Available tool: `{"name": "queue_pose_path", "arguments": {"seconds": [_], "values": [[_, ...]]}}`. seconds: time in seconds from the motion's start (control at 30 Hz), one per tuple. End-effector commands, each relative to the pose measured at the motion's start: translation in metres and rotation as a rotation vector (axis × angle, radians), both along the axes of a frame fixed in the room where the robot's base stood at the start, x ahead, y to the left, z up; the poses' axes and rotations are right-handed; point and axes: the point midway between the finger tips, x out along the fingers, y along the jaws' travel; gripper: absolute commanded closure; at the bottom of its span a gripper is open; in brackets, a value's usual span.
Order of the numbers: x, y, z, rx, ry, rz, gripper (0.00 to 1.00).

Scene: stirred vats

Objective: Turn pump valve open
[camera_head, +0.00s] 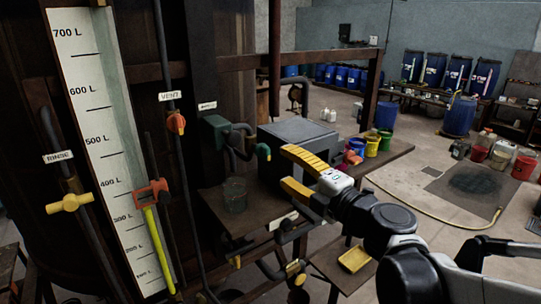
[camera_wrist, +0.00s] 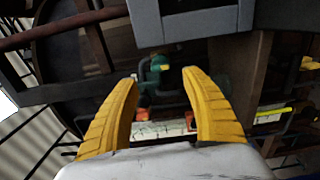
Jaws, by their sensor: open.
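My gripper (camera_head: 288,168) is open and empty, its two yellow fingers pointing left in front of the grey box (camera_head: 297,143). It also shows open in the wrist view (camera_wrist: 160,79). No readable label marks the pump valve, so I cannot tell which fitting it is. A yellow valve handle (camera_head: 294,268) sits on the low pipe below my gripper, apart from it. A teal fitting (camera_head: 263,152) is beside the box, left of my fingers; a similar teal part (camera_wrist: 160,66) shows between the fingertips in the wrist view. An orange-red handle (camera_head: 176,123) is under the VENT label.
A wooden bench (camera_head: 395,150) holds colored pots behind my gripper. A hose (camera_head: 430,213) lies on the open floor at right.

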Motion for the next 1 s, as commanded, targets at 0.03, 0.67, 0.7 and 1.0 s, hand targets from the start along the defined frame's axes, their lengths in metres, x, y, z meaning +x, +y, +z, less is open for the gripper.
{"name": "queue_pose_path", "arguments": {"seconds": [0.03,0.67,0.7,1.0], "values": [[-0.008,-0.006,0.0,0.0,0.0,-0.003,0.44],[-0.029,-0.023,-0.003,0.017,-0.001,-0.014,0.44],[-0.028,-0.026,-0.006,0.034,-0.002,-0.033,0.44],[-0.022,-0.113,-0.084,0.432,0.067,-0.413,0.44]]}}
